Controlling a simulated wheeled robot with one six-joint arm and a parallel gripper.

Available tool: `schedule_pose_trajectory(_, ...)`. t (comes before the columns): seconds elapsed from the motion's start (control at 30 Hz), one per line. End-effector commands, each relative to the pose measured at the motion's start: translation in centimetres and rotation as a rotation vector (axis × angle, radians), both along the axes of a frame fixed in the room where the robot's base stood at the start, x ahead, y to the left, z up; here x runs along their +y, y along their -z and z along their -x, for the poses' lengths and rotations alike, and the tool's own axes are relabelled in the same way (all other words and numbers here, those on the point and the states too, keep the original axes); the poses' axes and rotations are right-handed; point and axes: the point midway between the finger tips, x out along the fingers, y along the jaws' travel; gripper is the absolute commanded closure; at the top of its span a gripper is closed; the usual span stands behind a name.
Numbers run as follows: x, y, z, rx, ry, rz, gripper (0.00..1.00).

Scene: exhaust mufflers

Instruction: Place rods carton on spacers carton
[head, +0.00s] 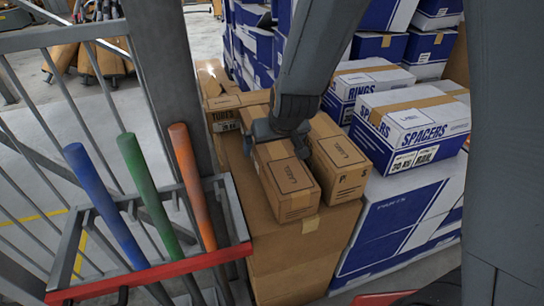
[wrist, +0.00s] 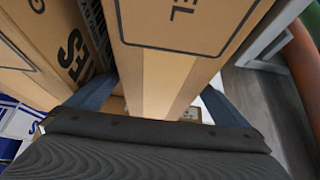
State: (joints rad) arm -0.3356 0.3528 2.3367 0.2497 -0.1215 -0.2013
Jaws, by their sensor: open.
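The spacers carton (head: 418,125) is white and blue, marked SPACERS, with tan tape on top. It sits at the right in the head view on a large white and blue box. No carton shows a readable RODS label. A narrow brown carton (head: 289,185) lies under my gripper (head: 278,138) on a large brown box. In the wrist view, my open gripper (wrist: 158,103) has a finger on each side of this brown carton (wrist: 180,50). I cannot tell whether the fingers touch it. My arm hides part of its far end.
Another brown carton (head: 340,160), lettering partly hidden, stands close on the right. A tubes carton (head: 226,112) is behind, and a rings carton (head: 362,85) is behind the spacers carton. A rack with blue, green and orange rods (head: 190,185) and a railing stand at left.

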Motion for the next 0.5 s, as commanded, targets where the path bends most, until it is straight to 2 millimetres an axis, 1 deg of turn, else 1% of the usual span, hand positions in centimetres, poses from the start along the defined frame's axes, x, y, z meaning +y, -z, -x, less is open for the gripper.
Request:
schedule_pose_trajectory(0.03, 0.1, 1.0, -0.4, 0.001, -0.001, 0.001, 0.0)
schedule_pose_trajectory(0.2, 0.4, 2.6, -1.4, 0.002, 0.0, 0.001, 0.0)
schedule_pose_trajectory(0.5, 0.5, 2.7, -1.6, -0.001, 0.001, -0.001, 0.0)
